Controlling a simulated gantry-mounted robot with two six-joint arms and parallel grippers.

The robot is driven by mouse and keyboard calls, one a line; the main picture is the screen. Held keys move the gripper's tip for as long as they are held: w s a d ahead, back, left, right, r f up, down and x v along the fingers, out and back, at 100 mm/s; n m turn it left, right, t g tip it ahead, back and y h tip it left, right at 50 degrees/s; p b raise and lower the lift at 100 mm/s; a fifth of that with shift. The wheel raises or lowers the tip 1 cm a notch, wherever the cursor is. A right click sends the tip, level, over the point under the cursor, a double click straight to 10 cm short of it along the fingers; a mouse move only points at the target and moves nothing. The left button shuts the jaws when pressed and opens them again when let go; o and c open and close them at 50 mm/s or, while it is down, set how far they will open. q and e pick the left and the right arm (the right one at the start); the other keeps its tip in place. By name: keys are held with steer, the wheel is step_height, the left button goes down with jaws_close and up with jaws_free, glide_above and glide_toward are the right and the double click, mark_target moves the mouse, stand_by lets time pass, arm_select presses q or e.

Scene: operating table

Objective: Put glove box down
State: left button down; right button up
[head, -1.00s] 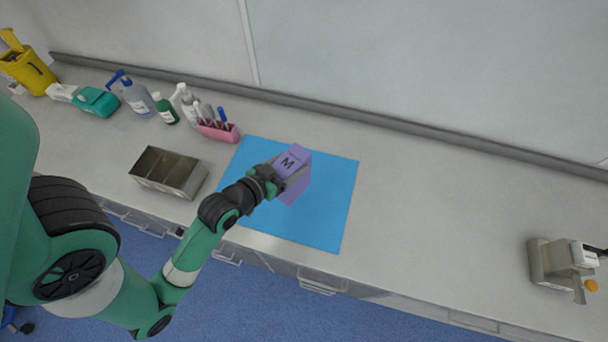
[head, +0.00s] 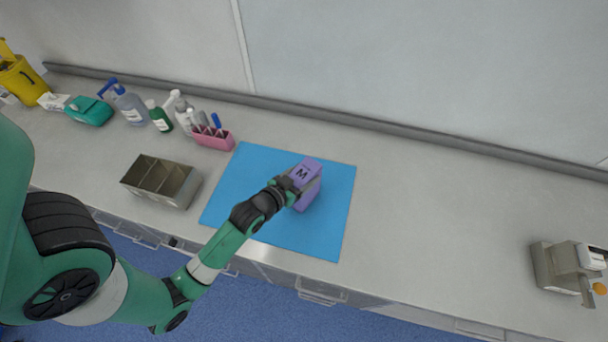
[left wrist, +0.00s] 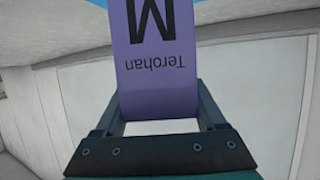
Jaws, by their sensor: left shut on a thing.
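The purple glove box (head: 307,187), marked with an M, is over the blue mat (head: 330,222) in the head view. My left gripper (head: 291,187) is shut on it from its left side. In the left wrist view the glove box (left wrist: 158,60) sits between the two fingers of my left gripper (left wrist: 160,118), with its lettering upside down. I cannot tell whether the box's underside touches the mat. My right gripper is not in view.
An empty divided metal tray (head: 162,180) stands left of the mat. A pink holder (head: 212,138), bottles (head: 130,105) and a teal pack (head: 89,111) line the back left. A beige device (head: 562,272) stands far right. The counter between mat and device is clear.

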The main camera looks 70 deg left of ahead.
arm_select(q)
steer(key=shift+f, duration=0.15)
jaws_free()
steer(key=shift+s+d+r, duration=0.1)
steer(key=shift+r, duration=0.15)
steer(key=p+v, duration=0.1)
steer(key=v, duration=1)
steer(key=shift+s+d+r, duration=0.15)
steer(key=shift+s, duration=0.15)
